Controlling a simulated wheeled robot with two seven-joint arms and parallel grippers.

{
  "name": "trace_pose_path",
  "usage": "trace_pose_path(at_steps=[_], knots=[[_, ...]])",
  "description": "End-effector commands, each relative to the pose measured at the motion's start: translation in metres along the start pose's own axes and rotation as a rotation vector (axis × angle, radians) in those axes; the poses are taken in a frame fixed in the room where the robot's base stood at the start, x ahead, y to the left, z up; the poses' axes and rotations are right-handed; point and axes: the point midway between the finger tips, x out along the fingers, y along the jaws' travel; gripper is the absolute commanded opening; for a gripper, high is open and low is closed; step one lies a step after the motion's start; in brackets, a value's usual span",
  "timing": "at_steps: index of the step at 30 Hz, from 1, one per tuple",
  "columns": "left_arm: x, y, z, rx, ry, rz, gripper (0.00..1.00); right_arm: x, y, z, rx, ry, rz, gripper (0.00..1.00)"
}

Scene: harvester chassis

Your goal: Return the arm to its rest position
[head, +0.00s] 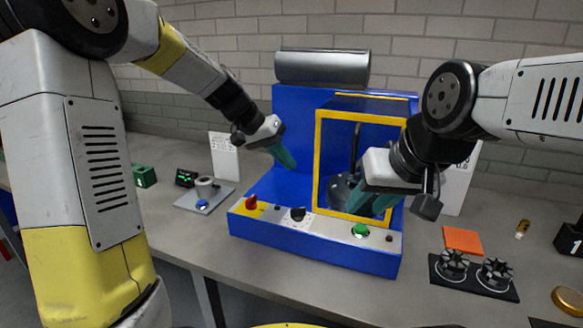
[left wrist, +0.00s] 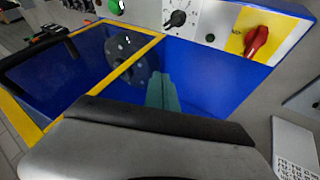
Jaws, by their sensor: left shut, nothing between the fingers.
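My left gripper (head: 284,157) is shut and empty, raised in front of the blue back panel of the machine (head: 295,115). Its teal fingers also show pressed together in the left wrist view (left wrist: 162,92). My right gripper (head: 372,204) hangs in front of the yellow-framed door (head: 318,165) at the machine's right; its teal fingers point down near the green button (head: 360,230), and I cannot tell whether they are open or shut. A red switch (head: 251,203) and a black dial (head: 297,214) sit on the machine's front panel. Both show in the left wrist view.
A grey plate with a cup-like part (head: 206,188) and a small green box (head: 145,176) stand left of the machine. An orange square (head: 462,241) and a black holder with two gears (head: 473,275) lie to the right. A grey cylinder (head: 322,66) tops the machine.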

Motion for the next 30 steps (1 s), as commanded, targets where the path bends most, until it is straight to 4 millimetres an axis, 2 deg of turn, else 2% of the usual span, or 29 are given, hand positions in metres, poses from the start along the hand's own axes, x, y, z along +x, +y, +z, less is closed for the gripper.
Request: trace_pose_path(at_steps=[9,15,19,23,30], knots=[[-0.056,-0.002,-0.001,-0.001,0.003,-0.004,0.0,0.0,0.0,0.0,-0.001,0.0,0.0,0.36],[-0.075,-0.002,0.0,-0.002,0.001,-0.006,0.0,0.0,0.0,0.0,-0.001,0.0,0.0,0.36],[-0.087,0.006,0.014,-0.016,-0.001,-0.047,0.0,0.0,0.0,0.0,-0.001,0.0,0.0,0.36],[-0.108,0.019,0.052,-0.06,0.004,-0.152,0.0,0.0,0.0,0.0,-0.001,0.0,0.0,0.36],[-0.144,0.035,0.149,-0.178,0.081,-0.36,0.0,0.0,0.0,0.0,-0.001,0.0,0.0,0.36]])
